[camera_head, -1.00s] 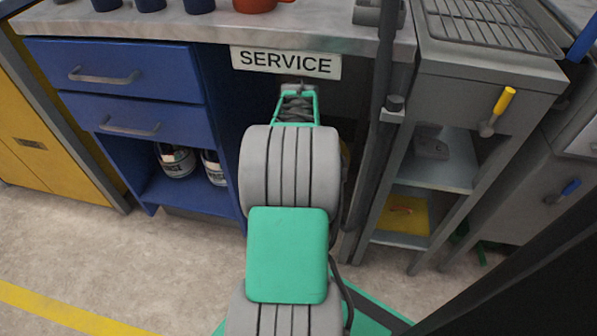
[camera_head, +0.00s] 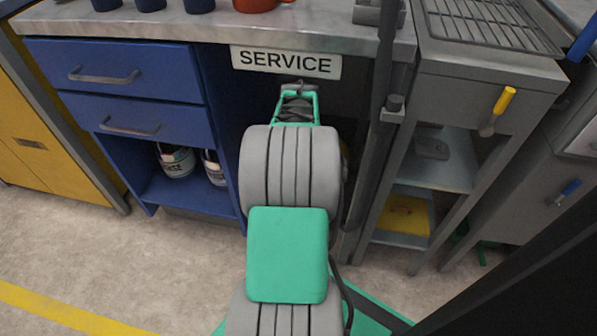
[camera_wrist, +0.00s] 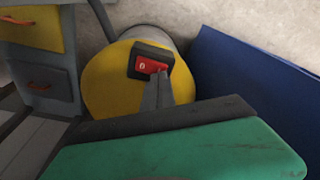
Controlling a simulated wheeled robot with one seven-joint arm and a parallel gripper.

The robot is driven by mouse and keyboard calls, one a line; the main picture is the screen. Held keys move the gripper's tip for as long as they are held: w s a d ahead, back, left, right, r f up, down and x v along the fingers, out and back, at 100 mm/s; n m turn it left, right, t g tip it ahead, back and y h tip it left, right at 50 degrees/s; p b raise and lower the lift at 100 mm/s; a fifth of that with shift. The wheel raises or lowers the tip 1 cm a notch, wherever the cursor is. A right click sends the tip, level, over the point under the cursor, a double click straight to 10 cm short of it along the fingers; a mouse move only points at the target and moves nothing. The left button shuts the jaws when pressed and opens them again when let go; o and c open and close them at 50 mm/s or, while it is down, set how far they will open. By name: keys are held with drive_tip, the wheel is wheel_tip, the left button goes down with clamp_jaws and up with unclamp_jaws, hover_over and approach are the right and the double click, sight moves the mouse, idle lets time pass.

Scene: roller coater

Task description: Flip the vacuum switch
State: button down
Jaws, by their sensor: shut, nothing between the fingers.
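In the wrist view, the vacuum is a cylinder with a yellow end face (camera_wrist: 108,85). On that face is a black housing with a red rocker switch (camera_wrist: 149,66) bearing pale marks. My gripper (camera_wrist: 160,80) is shut and empty. Its grey fingertips point at the switch and overlap the lower right of its housing in the picture; I cannot tell whether they touch. In the head view my arm reaches under the workbench below the SERVICE sign (camera_head: 286,63). It hides the vacuum almost wholly, and the fingers do not show there.
A blue drawer unit (camera_head: 118,70) stands left of my arm, with cans on its lower shelf. A grey stand with a yellow-handled lever (camera_head: 497,110) is at the right. In the wrist view, a blue panel (camera_wrist: 255,90) is close on the right and a yellow-drawer unit (camera_wrist: 35,30) on the left.

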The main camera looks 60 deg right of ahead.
drive_tip(key=shift+f+b, duration=0.4)
drive_tip(key=shift+f, duration=0.45)
idle(0.3)
drive_tip(key=shift+r, duration=0.1)
wheel_tip(320, 180, up, 7)
drive_tip(key=p, duration=0.6)
drive_tip(key=shift+a, duration=0.1)
